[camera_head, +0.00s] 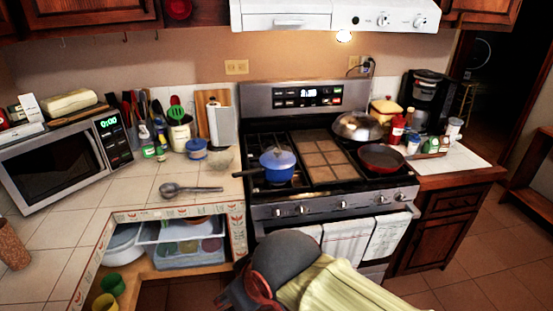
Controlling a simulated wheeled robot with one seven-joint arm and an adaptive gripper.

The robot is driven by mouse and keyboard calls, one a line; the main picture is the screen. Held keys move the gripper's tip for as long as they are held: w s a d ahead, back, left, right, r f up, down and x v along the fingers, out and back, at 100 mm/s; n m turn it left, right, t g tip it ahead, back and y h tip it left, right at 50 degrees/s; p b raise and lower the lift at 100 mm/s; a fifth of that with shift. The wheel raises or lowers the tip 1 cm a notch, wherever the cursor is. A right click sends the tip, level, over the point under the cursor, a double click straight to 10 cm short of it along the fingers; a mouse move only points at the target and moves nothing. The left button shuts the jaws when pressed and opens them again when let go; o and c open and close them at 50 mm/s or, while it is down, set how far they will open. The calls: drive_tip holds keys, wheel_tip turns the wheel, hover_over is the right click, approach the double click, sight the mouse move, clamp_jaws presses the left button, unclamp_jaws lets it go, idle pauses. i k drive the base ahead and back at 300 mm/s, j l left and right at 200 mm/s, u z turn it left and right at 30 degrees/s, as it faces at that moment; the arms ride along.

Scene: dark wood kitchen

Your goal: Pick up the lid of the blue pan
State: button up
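The blue pan (279,175) sits on the left front part of the stove, with its dark handle pointing left over the counter edge. Its blue lid (284,160) rests on top of the pan, with a pale knob at its top. I cannot make out my gripper in this view, and nothing is seen touching the lid.
A dark red frying pan (381,158) and a domed metal lid (357,126) are on the stove's right side. A small blue pot (196,148) and a ladle (190,189) are on the left counter. Towels (352,240) hang on the oven handle.

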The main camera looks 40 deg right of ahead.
sight(278, 160)
drive_tip(key=z, duration=1.2)
drive_tip(key=i+z, duration=0.4)
drive_tip(key=i, duration=0.3)
drive_tip(key=j, duration=0.1)
